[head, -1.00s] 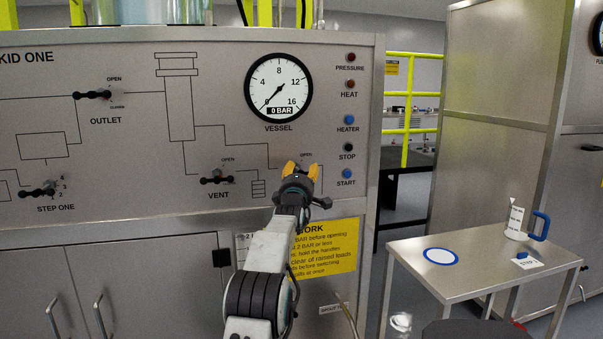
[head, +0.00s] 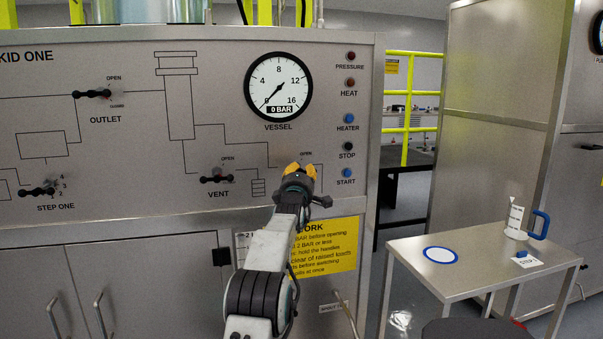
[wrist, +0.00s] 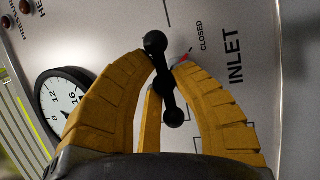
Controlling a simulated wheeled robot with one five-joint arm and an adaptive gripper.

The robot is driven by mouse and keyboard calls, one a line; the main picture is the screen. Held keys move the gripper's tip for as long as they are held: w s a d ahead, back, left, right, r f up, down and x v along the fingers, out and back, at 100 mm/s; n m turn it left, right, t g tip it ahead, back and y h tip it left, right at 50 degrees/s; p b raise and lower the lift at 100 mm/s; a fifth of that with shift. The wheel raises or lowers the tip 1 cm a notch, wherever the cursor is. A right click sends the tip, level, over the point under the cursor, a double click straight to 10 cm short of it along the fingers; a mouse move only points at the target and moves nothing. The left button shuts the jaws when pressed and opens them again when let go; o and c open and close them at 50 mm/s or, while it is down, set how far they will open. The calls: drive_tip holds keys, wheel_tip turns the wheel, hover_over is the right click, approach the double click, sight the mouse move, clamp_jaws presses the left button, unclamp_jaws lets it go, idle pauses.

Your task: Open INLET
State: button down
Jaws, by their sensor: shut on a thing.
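The INLET valve handle (wrist: 167,85), a black bar with ball ends, lies between the yellow fingers of my gripper (wrist: 163,75) in the wrist view. The fingers are shut on it. The bar runs nearly along the panel's horizontal, slightly tilted, with one end near the CLOSED mark (wrist: 201,37). The INLET label (wrist: 235,55) is beside it. In the head view my gripper (head: 300,170) is at the panel, right of VENT, and hides the handle. An OPEN mark (head: 306,153) shows just above it.
The vessel gauge (head: 278,86) reads 0 BAR. The VENT handle (head: 217,179) is left of my gripper, and the START button (head: 347,173) is to its right. A steel table (head: 480,265) with a white and blue jug (head: 515,220) stands at the right.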

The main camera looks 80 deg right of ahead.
drive_tip(key=shift+w, duration=0.1)
drive_tip(key=shift+f+n, duration=0.2)
drive_tip(key=shift+n, duration=0.1)
drive_tip(key=shift+w+r+n+h+b, duration=0.15)
drive_tip(key=shift+n+h+b, duration=0.15)
drive_tip(key=shift+n+b, duration=0.2)
drive_tip(key=c, duration=1.3)
unclamp_jaws()
drive_tip(key=shift+w, duration=0.2)
drive_tip(key=shift+o, duration=1.4)
drive_tip(key=shift+s, duration=0.1)
drive_tip(key=shift+s+a, duration=0.1)
